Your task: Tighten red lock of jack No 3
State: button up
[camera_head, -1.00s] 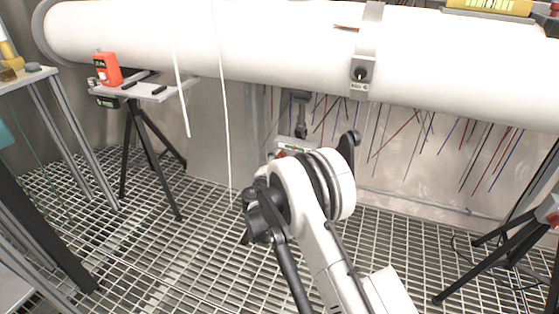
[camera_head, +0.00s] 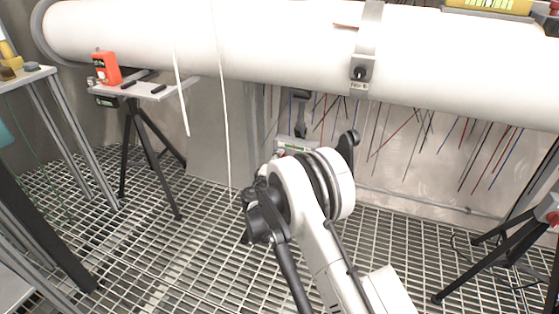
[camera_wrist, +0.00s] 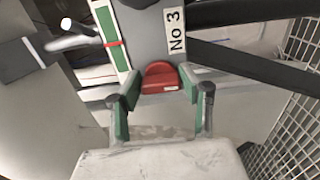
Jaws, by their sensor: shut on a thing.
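In the wrist view, the red lock (camera_wrist: 161,78) is a rounded red knob on the grey body of a jack (camera_wrist: 146,40). A white label (camera_wrist: 175,31) beside it reads "No 3". My gripper (camera_wrist: 161,93) has its two green-padded fingers on either side of the red lock, shut on it. In the head view, my arm hides most of the jack and the gripper. A small part of the jack with a green and white strip (camera_head: 292,143) shows just behind the arm, below the pipe.
A large white pipe (camera_head: 290,45) runs across the top. A stand (camera_head: 150,90) with an orange device (camera_head: 107,67) is at left. Black tripod legs (camera_head: 495,250) stand at right. Two white cords hang from above. The grating floor (camera_head: 150,260) is mostly open.

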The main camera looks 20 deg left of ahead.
jog(key=o, duration=1.1)
jog(key=shift+o, duration=0.2)
jog(key=s, duration=1.2)
jog(key=shift+a, duration=0.2)
jog(key=shift+d, duration=0.1)
